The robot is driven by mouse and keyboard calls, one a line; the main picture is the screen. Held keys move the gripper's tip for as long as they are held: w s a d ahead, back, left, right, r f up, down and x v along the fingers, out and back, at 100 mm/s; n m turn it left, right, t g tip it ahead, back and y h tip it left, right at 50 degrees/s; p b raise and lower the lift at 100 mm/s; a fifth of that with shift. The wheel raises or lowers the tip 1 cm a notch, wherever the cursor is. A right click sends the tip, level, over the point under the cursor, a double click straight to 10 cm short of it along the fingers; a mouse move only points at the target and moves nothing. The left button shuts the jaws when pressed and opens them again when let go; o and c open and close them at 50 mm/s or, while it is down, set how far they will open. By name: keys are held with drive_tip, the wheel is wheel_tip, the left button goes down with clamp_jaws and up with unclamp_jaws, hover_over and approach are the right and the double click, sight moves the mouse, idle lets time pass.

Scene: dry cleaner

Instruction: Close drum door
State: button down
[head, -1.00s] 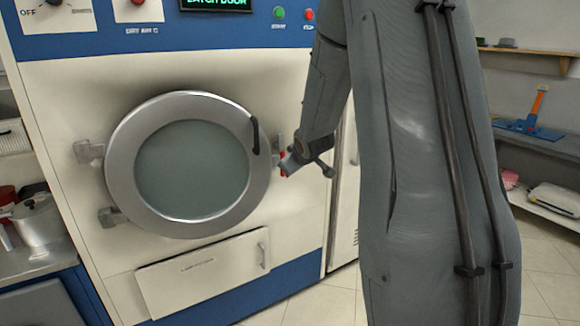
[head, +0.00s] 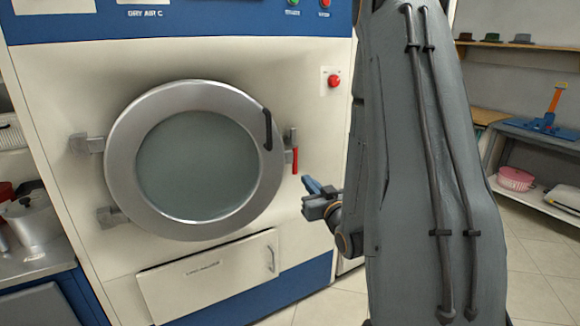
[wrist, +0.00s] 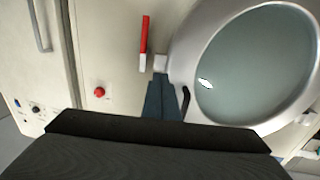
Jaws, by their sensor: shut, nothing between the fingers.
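The drum door (head: 122,160) is a round steel ring with grey-green glass, hinged on the left. It appears to lie against the machine front; I cannot tell whether a small gap remains. Its black handle (head: 267,130) is at the right rim. Just right of the rim is a latch with a red lever (head: 295,160) pointing down. In the wrist view the lever (wrist: 144,42) is red and white, and the door (wrist: 195,55) fills the right. My gripper (head: 309,187) is shut and empty, below right of the lever and apart from it. Its fingers also show in the wrist view (wrist: 161,82).
A red button (head: 334,81) is on the panel above right of the latch. Two hinges (head: 88,143) hold the door's left side. A lower hatch (head: 205,275) is below the door. A metal pot (head: 32,220) stands on the left counter. Shelves are at the right.

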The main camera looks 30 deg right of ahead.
sight(292, 160)
drive_tip(key=w+d+p, duration=0.1)
drive_tip(key=w, duration=0.3)
drive_tip(key=w+p, duration=0.1)
drive_tip(key=w, duration=0.3)
drive_tip(key=w+d+p, duration=0.1)
drive_tip(key=w+p, duration=0.1)
drive_tip(key=w, duration=0.2)
drive_tip(key=shift+w+d, duration=0.15)
drive_tip(key=shift+d, duration=0.15)
